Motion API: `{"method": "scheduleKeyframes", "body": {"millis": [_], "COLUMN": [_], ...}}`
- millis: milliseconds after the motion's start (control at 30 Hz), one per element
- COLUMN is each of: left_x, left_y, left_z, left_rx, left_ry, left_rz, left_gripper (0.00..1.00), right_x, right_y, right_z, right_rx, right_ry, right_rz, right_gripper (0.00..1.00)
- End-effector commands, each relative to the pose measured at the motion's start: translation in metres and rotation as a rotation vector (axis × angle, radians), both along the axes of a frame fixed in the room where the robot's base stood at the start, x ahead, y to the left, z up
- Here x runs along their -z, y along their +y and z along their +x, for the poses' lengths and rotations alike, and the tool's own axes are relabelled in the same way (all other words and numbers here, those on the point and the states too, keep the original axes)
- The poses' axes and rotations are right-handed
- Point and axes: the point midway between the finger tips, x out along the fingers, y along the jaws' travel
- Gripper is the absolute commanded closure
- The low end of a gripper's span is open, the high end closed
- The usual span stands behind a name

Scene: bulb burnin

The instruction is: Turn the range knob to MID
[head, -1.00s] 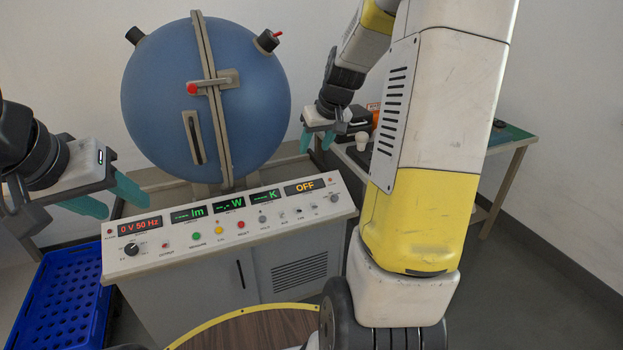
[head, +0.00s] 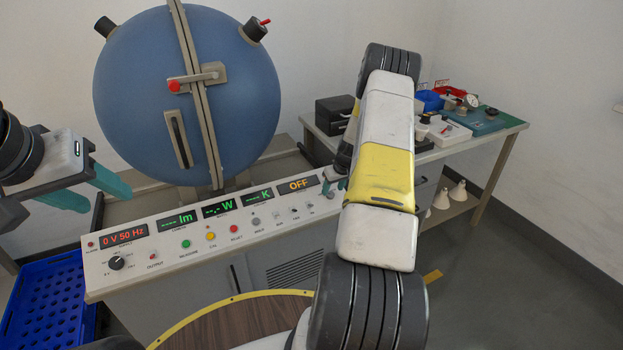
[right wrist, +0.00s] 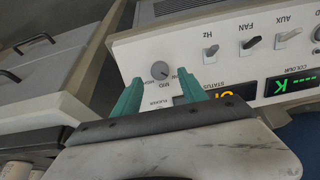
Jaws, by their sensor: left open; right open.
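The range knob (right wrist: 159,70) is a small grey round knob at the end of the sloped panel, beside the status display. Its printed labels, MID among them, appear upside down in the right wrist view. I cannot make out which label its pointer faces. My right gripper (right wrist: 162,77) is open, its teal fingers on either side of the knob in that view; contact is not visible. In the head view the right gripper (head: 335,187) is small and partly behind my arm, at the panel's right end. My left gripper (head: 110,196) is open and empty left of the panel.
The console panel (head: 215,255) has coloured buttons, a left-hand rotary knob (head: 116,263) and displays; status reads OFF. Toggle switches (right wrist: 250,43) sit close to the range knob. A blue sphere (head: 185,100) stands behind. A side table (head: 480,142) holds parts; a blue crate (head: 50,305) is left.

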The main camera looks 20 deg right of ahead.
Motion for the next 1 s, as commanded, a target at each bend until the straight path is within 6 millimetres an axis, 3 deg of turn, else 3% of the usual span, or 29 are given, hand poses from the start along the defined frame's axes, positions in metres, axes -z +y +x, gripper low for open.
{"method": "scheduleKeyframes", "body": {"millis": [233,567,800,1000], "left_x": [0.0,0.0,0.0,0.0], "left_y": [0.0,0.0,0.0,0.0], "left_z": [0.0,0.0,0.0,0.0], "left_rx": [0.0,0.0,0.0,0.0], "left_ry": [0.0,0.0,0.0,0.0], "left_rz": [0.0,0.0,0.0,0.0], "left_gripper": [0.5,0.5,0.5,0.5], "right_x": [0.027,0.03,0.03,0.03], "right_y": [0.002,0.002,0.002,0.002], "right_z": [0.011,0.013,0.013,0.012], "right_rx": [-0.002,-0.001,-0.001,0.002], "right_ry": [0.001,0.0,0.0,0.0], "right_rz": [0.0,0.001,0.001,0.002], "right_gripper": [0.5,0.5,0.97,1.0]}}
